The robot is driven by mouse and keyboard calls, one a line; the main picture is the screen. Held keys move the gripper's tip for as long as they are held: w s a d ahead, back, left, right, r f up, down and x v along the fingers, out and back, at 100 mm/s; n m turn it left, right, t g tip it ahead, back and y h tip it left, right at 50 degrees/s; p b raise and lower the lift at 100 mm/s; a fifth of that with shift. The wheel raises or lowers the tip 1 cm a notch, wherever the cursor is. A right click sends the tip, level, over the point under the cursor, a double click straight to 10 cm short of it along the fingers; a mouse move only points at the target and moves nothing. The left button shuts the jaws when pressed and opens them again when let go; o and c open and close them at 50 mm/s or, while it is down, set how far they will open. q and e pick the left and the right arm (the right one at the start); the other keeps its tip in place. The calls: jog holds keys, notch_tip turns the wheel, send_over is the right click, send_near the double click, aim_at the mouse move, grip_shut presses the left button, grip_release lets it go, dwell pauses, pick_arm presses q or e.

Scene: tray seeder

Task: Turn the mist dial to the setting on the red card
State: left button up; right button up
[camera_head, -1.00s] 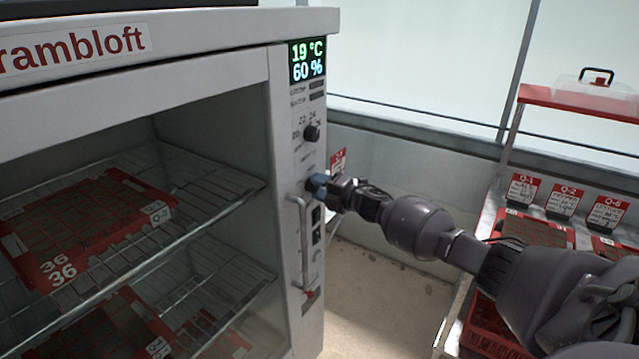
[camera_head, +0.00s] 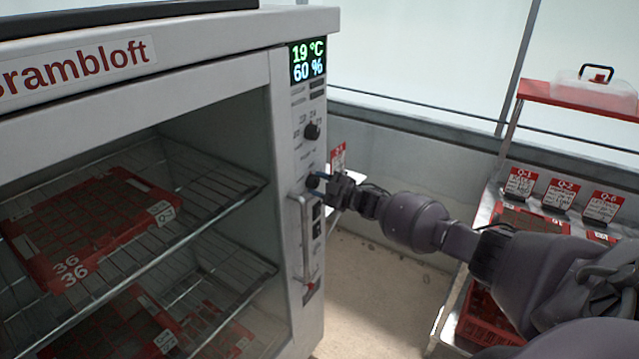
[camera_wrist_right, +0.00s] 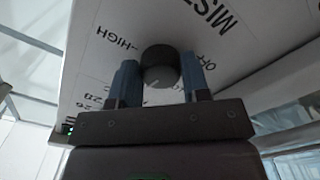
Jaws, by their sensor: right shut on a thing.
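The mist dial (camera_wrist_right: 160,66) is a round dark knob on the light panel, with MIST, OFF and HIGH printed around it in the right wrist view. A pale pointer mark shows on its face, but I cannot tell its exact setting. My right gripper (camera_wrist_right: 161,82) is shut on this dial, a blue-padded finger on each side. In the head view my right gripper (camera_head: 322,183) is at the cabinet's front panel, below the upper knob (camera_head: 312,131). A small red-and-white card (camera_head: 338,156) stands just right of the cabinet; its writing is too small to read. My left gripper is out of view.
The Brambloft cabinet (camera_head: 225,85) holds red trays on wire shelves. Its vertical handle (camera_head: 306,240) is just below my right gripper. A display (camera_head: 308,61) reads 19 °C and 60 %. A rack with labelled cards (camera_head: 561,197) stands at the right.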

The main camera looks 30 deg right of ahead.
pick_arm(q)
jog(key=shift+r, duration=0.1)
pick_arm(e)
jog(key=shift+m, duration=0.5)
jog(key=o, duration=0.9)
pick_arm(q)
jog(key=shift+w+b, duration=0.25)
jog(key=shift+b, duration=0.3)
pick_arm(e)
jog(key=v, duration=1)
jog(key=shift+s, duration=0.4)
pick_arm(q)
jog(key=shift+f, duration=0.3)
pick_arm(e)
jog(key=shift+d, duration=0.1)
